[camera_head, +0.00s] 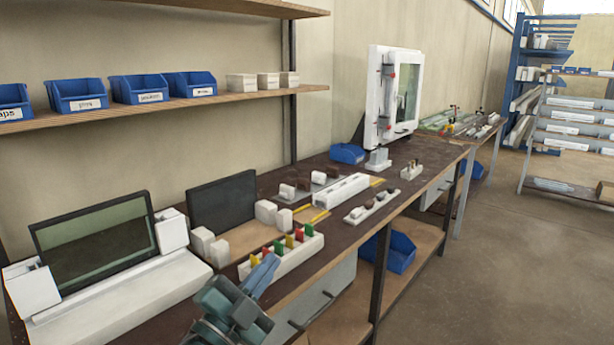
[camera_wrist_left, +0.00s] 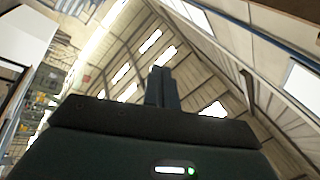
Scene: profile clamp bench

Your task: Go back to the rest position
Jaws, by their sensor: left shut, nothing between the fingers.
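My left gripper (camera_head: 264,272) shows at the bottom middle of the head view, in front of the bench's front edge. Its fingers point up and toward the bench. In the left wrist view the two fingers (camera_wrist_left: 162,88) are together, with nothing between them. The wrist camera looks up at the roof beams and bright roof windows. My right gripper is in neither view.
The dark bench (camera_head: 315,268) runs away to the right. A white tray with coloured tabs (camera_head: 283,258) stands close behind the gripper. A white unit with a dark screen (camera_head: 97,245) is at left. A blue bin (camera_head: 400,252) sits on the lower shelf. Open floor (camera_head: 480,290) lies right.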

